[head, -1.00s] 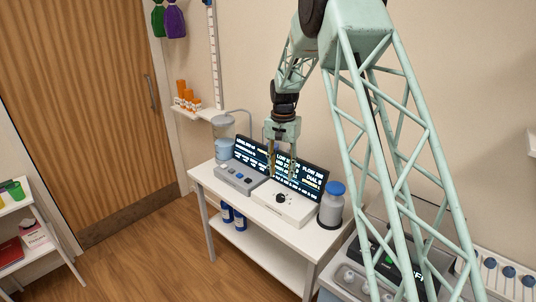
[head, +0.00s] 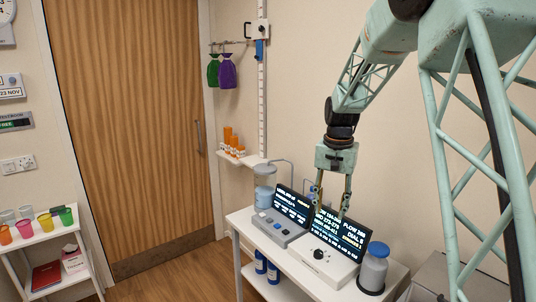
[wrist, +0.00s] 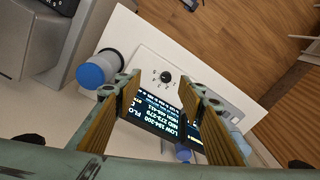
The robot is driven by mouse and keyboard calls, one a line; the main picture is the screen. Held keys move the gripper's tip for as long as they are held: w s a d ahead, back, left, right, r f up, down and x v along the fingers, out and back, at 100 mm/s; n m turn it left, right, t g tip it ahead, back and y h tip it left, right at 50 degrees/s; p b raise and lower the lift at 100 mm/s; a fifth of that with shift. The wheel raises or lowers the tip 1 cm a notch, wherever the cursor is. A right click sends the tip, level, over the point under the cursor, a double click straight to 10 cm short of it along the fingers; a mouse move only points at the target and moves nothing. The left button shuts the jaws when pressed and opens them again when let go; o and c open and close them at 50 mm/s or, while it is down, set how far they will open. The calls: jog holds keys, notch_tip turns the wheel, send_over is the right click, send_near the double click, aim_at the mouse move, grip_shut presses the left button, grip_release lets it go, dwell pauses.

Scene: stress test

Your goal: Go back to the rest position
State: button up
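My gripper (head: 333,207) hangs down above the white table (head: 240,217), in front of the dark display screens. Its two fingers are apart with nothing between them. In the wrist view the open fingers (wrist: 170,110) frame a lit screen (wrist: 158,128) and a white box with a black dial (wrist: 167,76). In the head view that dial box (head: 318,262) sits below my gripper. The fingers appear clear of it.
A grey and white bottle with a blue cap (head: 373,268) stands right of the dial box. A grey control box (head: 277,229) and a water container (head: 264,193) are to the left. A wall shelf (head: 241,158) holds orange bottles. Open wall lies above the table.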

jog(key=s+r+n+t, duration=0.1)
jog(key=s+r, duration=0.7)
jog(key=s, duration=0.5)
jog(key=s+r+n+t, duration=0.1)
jog(key=s+r+n, duration=0.1)
jog(key=s+r, duration=0.95)
jog(key=s+f+n+b, duration=0.1)
jog(key=s+f, duration=0.1)
jog(key=s, duration=1.2)
jog(key=s+f+n+t, duration=0.1)
jog(key=s+f, duration=0.1)
jog(key=s, duration=1.3)
jog(key=shift+s+f+b, duration=0.15)
jog(key=shift+f+b, duration=0.1)
jog(key=shift+b, duration=0.15)
jog(key=shift+c, duration=0.2)
